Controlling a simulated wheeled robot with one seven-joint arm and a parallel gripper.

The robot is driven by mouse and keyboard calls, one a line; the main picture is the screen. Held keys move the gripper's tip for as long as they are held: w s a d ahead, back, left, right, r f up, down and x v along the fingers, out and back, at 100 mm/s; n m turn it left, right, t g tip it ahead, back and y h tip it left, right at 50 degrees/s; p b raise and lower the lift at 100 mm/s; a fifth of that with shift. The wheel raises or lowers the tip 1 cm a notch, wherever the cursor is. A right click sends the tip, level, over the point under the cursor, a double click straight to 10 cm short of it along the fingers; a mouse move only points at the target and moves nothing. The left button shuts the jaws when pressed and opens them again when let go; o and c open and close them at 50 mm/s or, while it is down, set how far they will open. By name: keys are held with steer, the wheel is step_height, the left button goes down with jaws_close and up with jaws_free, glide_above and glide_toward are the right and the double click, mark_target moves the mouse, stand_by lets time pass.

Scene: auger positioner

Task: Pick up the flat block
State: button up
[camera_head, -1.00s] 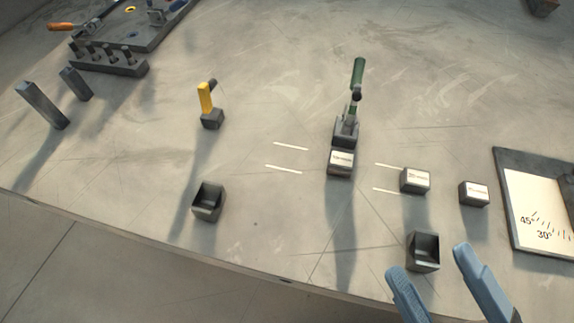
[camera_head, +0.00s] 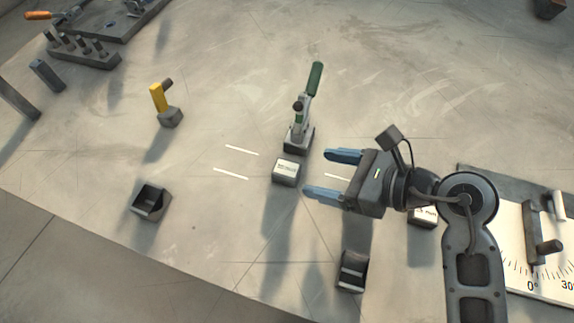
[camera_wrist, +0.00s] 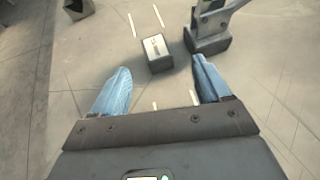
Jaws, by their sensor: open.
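A small dark block with a white labelled top (camera_head: 286,171) sits on the table just in front of the green-handled clamp; its lettering is too small to read. It also shows in the wrist view (camera_wrist: 157,53), ahead of the space between my fingers. My gripper (camera_head: 318,173) is open and empty, its blue fingers pointing left toward that block, apart from it. A second labelled block (camera_head: 423,217) is partly hidden behind my arm. I cannot tell which labelled block is the flat one.
The green-handled clamp (camera_head: 302,110) stands right behind the near block. Open dark holders stand at front left (camera_head: 150,203) and front centre (camera_head: 352,272). A yellow-handled piece (camera_head: 160,97) stands at left, an angle board (camera_head: 520,262) at right. The table between is mostly clear.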

mark_target(289, 169)
steer(key=x, duration=0.6)
steer(key=shift+s+a, duration=0.1)
steer(key=shift+a, duration=0.3)
jaws_close()
stand_by(0.4)
